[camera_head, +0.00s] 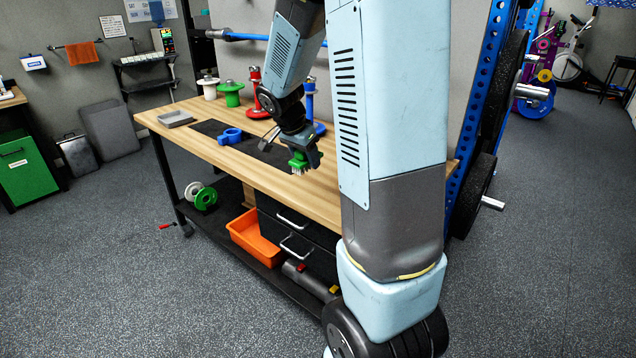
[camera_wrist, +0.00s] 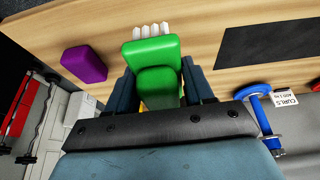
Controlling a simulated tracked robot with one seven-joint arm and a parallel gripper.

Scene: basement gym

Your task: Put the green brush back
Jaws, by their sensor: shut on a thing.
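My gripper (camera_head: 306,153) is shut on the green brush (camera_head: 299,159), with its pale bristles pointing down over the front part of the wooden bench (camera_head: 262,165). In the wrist view the green brush (camera_wrist: 153,68) sits between both fingers of my gripper (camera_wrist: 160,88), its white bristles at the far end. The brush appears to be held above the bench top; the exact gap cannot be told. A purple block (camera_wrist: 84,64) lies on the wood beside it in the wrist view.
A dark mat (camera_head: 208,128) lies on the bench with a blue clamp-like piece (camera_head: 230,136). A grey tray (camera_head: 176,119), green spool (camera_head: 231,92), red stand (camera_head: 254,90) and blue stand (camera_head: 311,100) stand around it. An orange bin (camera_head: 257,236) is below.

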